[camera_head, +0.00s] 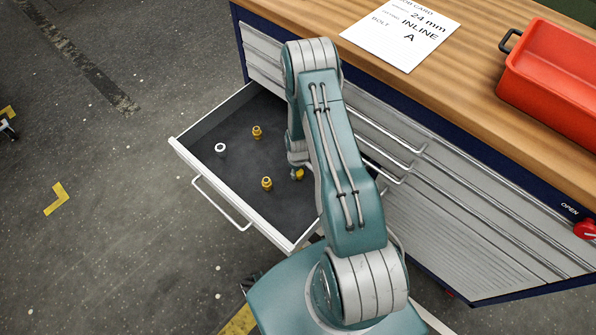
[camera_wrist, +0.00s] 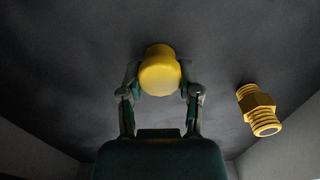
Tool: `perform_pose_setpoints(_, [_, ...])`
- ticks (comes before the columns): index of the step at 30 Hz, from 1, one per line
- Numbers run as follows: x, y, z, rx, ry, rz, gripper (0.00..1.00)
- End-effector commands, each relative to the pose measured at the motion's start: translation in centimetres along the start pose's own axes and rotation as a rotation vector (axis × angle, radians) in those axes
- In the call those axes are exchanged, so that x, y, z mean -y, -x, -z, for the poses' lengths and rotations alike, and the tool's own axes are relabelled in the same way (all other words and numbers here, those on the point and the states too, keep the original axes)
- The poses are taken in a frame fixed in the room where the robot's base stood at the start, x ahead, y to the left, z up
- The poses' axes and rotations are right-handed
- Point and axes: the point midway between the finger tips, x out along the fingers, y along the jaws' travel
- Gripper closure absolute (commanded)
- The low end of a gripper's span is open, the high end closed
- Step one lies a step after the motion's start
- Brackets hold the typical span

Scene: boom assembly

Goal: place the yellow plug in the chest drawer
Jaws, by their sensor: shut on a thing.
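The yellow plug (camera_wrist: 160,72) is between the two fingers of my gripper (camera_wrist: 160,80) in the wrist view. My gripper is shut on it, above the dark drawer floor. In the head view my arm hides most of the gripper, and a bit of yellow (camera_head: 299,174) shows beside it inside the drawer. The chest drawer (camera_head: 215,120) is pulled open, with a dark floor and white edges. I cannot tell whether the plug touches the drawer floor.
Two brass fittings (camera_head: 257,132) (camera_head: 266,183) and a white ring (camera_head: 220,148) lie in the drawer. One threaded brass fitting (camera_wrist: 259,108) is right of my gripper. A red bin (camera_head: 550,75) and a job card (camera_head: 400,32) are on the wooden bench top (camera_head: 460,80).

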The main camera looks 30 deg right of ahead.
Motion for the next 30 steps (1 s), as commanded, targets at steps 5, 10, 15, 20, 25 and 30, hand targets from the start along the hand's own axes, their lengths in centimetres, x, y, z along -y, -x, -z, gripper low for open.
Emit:
perform_pose_setpoints(5, [0.0,-0.1,0.0,0.001,0.000,0.000,0.85])
perform_pose_setpoints(10, [0.0,-0.1,0.0,0.001,0.000,0.000,0.21])
perform_pose_setpoints(15, [0.0,-0.1,0.0,0.001,0.000,0.000,0.21])
perform_pose_setpoints(20, [0.0,-0.1,0.0,0.001,0.000,0.000,0.21])
perform_pose_setpoints(25, [0.0,1.2,0.0,0.000,0.000,0.000,0.21])
perform_pose_setpoints(30, [-0.1,4.2,0.1,-0.003,0.000,-0.002,0.21])
